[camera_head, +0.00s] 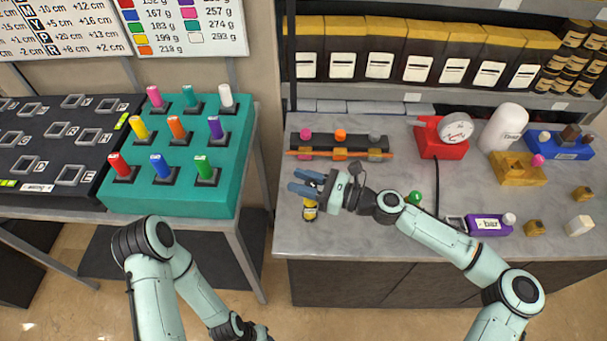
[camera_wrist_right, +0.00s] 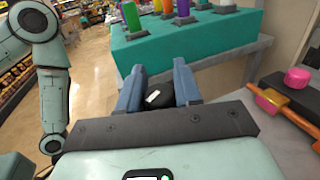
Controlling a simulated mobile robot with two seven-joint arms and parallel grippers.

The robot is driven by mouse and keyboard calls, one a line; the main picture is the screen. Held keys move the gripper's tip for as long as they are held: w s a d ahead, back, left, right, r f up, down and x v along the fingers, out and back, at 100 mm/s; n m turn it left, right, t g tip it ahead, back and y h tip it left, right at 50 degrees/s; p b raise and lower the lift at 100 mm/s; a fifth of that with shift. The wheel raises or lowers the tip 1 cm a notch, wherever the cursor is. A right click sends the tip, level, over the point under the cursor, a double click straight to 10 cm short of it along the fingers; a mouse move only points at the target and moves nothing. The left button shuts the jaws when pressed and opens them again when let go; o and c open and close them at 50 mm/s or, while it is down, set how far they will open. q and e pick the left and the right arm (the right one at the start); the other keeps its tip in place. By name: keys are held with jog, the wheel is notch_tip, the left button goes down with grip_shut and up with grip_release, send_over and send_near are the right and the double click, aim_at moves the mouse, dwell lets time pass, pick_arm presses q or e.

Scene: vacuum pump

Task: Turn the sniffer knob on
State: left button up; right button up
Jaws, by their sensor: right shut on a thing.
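My right gripper (camera_head: 308,184) is over the left part of the grey counter, its blue fingers pointing left. In the right wrist view, its two fingers (camera_wrist_right: 160,92) stand on either side of a round black knob (camera_wrist_right: 165,97) with a white mark and are shut on it. In the head view, a small yellow and black device (camera_head: 310,212) shows just below the fingers on the counter. The knob's lower part is hidden, and I cannot read its setting. My left arm reaches down to the bottom edge of the head view, and its gripper is out of view.
Behind the right gripper is a rack (camera_head: 350,142) with coloured knobs and an orange bar. A red gauge device (camera_head: 438,142), a purple device (camera_head: 488,225) and yellow blocks are on the counter to the right. A teal block (camera_head: 232,180) with coloured pegs stands left, across a gap.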

pick_arm(q)
jog(key=w+r+t+p, duration=0.1)
jog(key=w+r+p, duration=0.4)
jog(key=w+r, duration=0.1)
jog(key=shift+w+r, duration=0.4)
jog(key=shift+r, duration=0.25)
pick_arm(e)
jog(key=n+g, duration=0.2)
jog(key=g, duration=0.2)
jog(key=s+n+g, duration=0.1)
jog(key=n+g, duration=0.2)
jog(key=g, duration=0.1)
jog(key=n+g, duration=0.3)
jog(key=g, duration=0.1)
jog(key=shift+s+g+h, duration=0.2)
jog(key=shift+g+h, duration=0.1)
jog(key=shift+f, duration=0.1)
jog(key=o, duration=1)
jog(key=shift+c, duration=0.2)
jog(key=shift+d, duration=0.1)
jog(key=v, duration=1.3)
